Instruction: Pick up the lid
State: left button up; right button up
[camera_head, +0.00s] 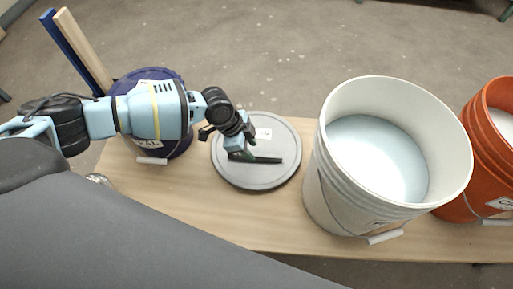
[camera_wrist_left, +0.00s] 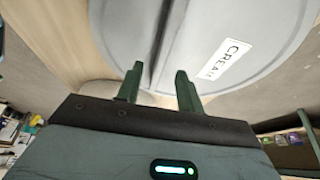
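The lid (camera_head: 228,172) is a round grey disc lying on the wooden bench, with a white label and a dark raised bar across its middle. In the left wrist view the lid (camera_wrist_left: 205,25) fills the top, and its label reads CREAM. My left gripper (camera_head: 243,155) is over the lid's middle and hides part of the bar. In the left wrist view my left gripper (camera_wrist_left: 158,78) has its two green fingers apart, with the lid's ridge (camera_wrist_left: 160,42) running toward the gap between them. I cannot tell whether the fingers touch the lid. My right gripper is not in view.
A white bucket (camera_head: 316,180) of pale glaze stands just right of the lid. An orange bucket (camera_head: 482,165) is at the far right. A dark blue bucket (camera_head: 176,148) stands left, partly behind my left arm. The wooden bench (camera_head: 225,222) is clear in front of the lid.

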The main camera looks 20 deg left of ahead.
aim_at(254, 154)
pick_arm(q)
jog(key=shift+b+x, duration=0.4)
jog(key=shift+x, duration=1.35)
jog(key=shift+a+f, duration=0.15)
jog(key=shift+f, duration=0.05)
grip_shut()
